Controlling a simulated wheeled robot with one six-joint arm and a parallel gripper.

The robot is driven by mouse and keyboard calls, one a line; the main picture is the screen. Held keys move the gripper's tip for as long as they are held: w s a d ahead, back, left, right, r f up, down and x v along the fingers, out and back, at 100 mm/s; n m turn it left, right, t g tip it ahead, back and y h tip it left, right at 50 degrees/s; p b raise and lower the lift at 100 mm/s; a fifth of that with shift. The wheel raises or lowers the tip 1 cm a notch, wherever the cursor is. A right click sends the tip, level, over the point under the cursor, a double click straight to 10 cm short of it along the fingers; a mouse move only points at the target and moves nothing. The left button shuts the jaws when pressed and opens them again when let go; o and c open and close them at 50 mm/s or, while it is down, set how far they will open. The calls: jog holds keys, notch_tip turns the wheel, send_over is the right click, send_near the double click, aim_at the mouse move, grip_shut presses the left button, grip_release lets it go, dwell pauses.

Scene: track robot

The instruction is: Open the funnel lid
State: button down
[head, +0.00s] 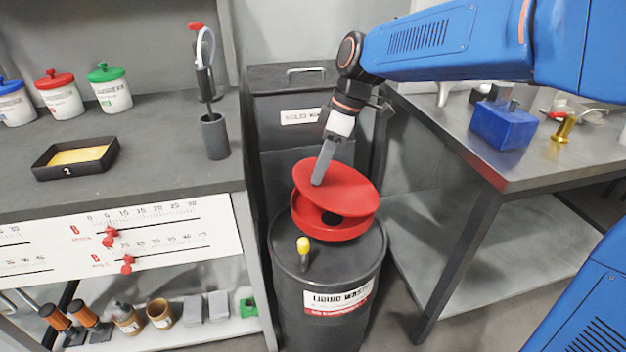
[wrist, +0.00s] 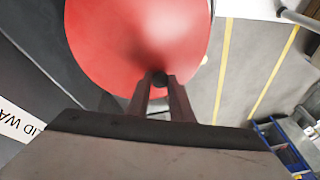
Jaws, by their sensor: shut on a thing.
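The red funnel lid (head: 348,188) is tilted over the red funnel (head: 335,233), raised at the back left and lower at the right. A gap at the front shows the funnel's dark hole. The funnel sits on top of a dark liquid waste drum (head: 285,272). My gripper (head: 318,181) reaches down to the lid's upper left part. In the wrist view the lid (wrist: 120,45) fills the upper middle, and my gripper's fingers (wrist: 160,84) close around a small dark round knob (wrist: 159,78) at its lower edge.
A yellow-tipped peg (head: 303,246) stands on the drum top in front of the funnel. A dark solid waste bin (head: 285,85) is behind. A bench (head: 190,165) with tubs and a tray stands left. A table (head: 480,160) with a blue box (head: 502,126) stands right.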

jog(key=w+d+r+g+y, duration=0.1)
jog(key=w+d+r+y, duration=0.1)
jog(key=d+r+y, duration=0.2)
jog(key=w+d+r+g+y, duration=0.1)
jog(key=d+r+y, duration=0.3)
jog(key=d, duration=0.5)
jog(key=shift+w+g+y, duration=0.3)
jog(key=shift+w+y, duration=0.15)
jog(key=shift+y, duration=0.15)
jog(key=shift+d, duration=0.1)
jog(key=c, duration=1.6)
grip_release()
jog(key=shift+r, duration=0.1)
notch_tip(320, 180, up, 10)
jog(key=shift+f, duration=0.1)
